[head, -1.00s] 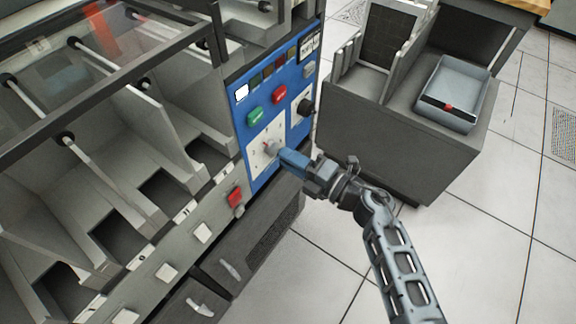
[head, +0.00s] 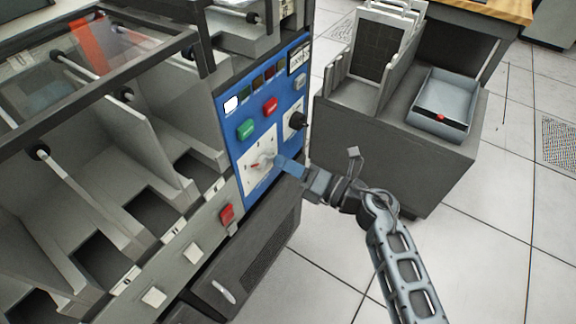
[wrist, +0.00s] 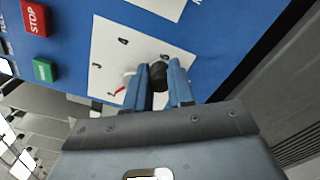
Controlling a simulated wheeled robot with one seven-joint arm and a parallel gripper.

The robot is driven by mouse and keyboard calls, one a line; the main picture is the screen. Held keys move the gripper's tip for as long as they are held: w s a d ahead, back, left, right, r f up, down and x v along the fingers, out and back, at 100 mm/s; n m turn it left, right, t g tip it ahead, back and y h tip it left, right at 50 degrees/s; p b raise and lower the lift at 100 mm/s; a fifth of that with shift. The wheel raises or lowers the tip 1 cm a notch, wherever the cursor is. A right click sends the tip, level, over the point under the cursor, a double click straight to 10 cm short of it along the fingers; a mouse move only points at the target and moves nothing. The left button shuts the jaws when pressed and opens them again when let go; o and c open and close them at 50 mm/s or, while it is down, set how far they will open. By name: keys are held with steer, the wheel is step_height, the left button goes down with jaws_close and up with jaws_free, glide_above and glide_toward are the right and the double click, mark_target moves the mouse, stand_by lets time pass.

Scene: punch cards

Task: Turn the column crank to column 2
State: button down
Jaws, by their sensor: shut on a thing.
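The column crank (head: 266,159) sits on a white dial plate (head: 250,182) low on the blue panel. In the wrist view, the crank's pale hub (wrist: 130,76) has a red pointer mark (wrist: 120,91) aimed at the lower left, near a numeral too small to read surely. The numerals 4 and 3 show above it. My gripper (head: 280,163) reaches the crank from the right. Its blue fingers (wrist: 165,85) are shut on the crank's dark handle knob (wrist: 158,74). The fingers hide part of the dial.
A green button (head: 246,129) and red STOP button (head: 270,106) sit above the dial. A black knob (head: 298,120) is to its right. Card bins (head: 110,150) fill the left. A grey cabinet (head: 400,165) with a tray (head: 445,100) stands right, with open floor in front.

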stand_by(0.3)
steer(key=c, duration=1)
jaws_free()
steer(key=shift+o, duration=0.2)
steer(key=v, duration=0.7)
steer(key=shift+s+d+p, duration=0.25)
steer(key=shift+d+p, duration=0.1)
steer(key=shift+p, duration=0.1)
steer(key=s+d+r+m+t+h+p, duration=0.1)
steer(key=s+d+r+m+h+p, duration=0.2)
steer(key=s+r+m, duration=0.4)
steer(key=s+d+r+m+t+h+p, duration=0.1)
steer(key=s+d+r+m+h+p, duration=0.2)
steer(key=s+m, duration=1.3)
steer(key=s+d+r+m+t+h+p, duration=0.1)
steer(key=s+d+r+m+h+p, duration=0.3)
steer(key=s+r+m+h, duration=0.4)
steer(key=s+d+r+m, duration=0.1)
steer(key=s+r+m, duration=0.3)
steer(key=s, duration=0.3)
steer(key=shift+s+d+r+t, duration=0.15)
steer(key=shift+d+r+t, duration=0.05)
steer(key=shift+d+t, duration=0.2)
